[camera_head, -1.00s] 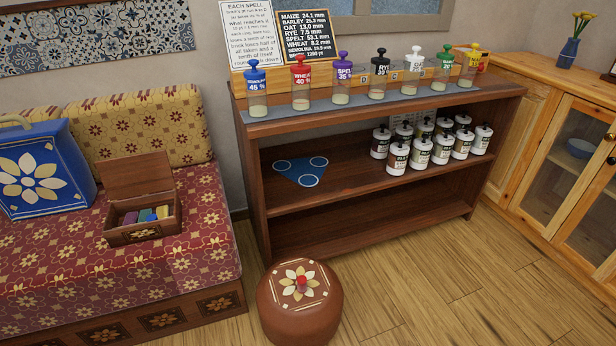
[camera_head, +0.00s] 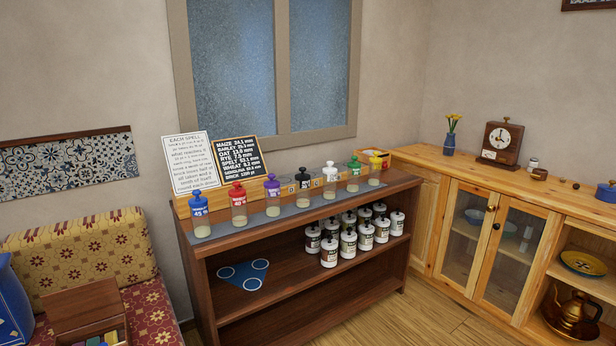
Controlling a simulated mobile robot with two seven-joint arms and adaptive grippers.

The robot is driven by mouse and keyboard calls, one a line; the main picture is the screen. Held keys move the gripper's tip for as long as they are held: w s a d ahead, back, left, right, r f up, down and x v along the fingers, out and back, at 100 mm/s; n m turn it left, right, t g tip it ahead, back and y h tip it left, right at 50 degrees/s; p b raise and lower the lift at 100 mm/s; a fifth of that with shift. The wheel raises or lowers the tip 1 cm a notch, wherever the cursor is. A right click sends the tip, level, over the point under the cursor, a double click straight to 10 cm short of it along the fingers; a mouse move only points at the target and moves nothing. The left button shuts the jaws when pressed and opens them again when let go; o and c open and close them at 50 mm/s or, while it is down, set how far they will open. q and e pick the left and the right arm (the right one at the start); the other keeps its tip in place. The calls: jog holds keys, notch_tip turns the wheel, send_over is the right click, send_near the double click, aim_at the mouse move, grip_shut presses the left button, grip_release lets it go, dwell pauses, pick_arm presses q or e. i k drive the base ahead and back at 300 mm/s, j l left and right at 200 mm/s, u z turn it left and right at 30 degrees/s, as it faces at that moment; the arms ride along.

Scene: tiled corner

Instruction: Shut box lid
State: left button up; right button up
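A wooden box with its hinged lid (camera_head: 83,304) raised stands on the red patterned sofa seat at the lower left. The lid stands up at the back of the box, so the box is open. Several coloured pieces (camera_head: 100,341) show inside it, cut off by the bottom edge of the view. The front of the box is out of view. Neither of my grippers shows in the view.
A blue bag (camera_head: 14,305) stands left of the box. A dark wooden shelf (camera_head: 205,275) with jars and white canisters (camera_head: 348,242) stands to the right. A pine cabinet (camera_head: 430,225) fills the right side. Floor (camera_head: 440,318) shows between them.

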aim_at(68, 309)
jog(key=u, duration=1.4)
jog(key=i+u, duration=0.2)
jog(key=i, duration=0.1)
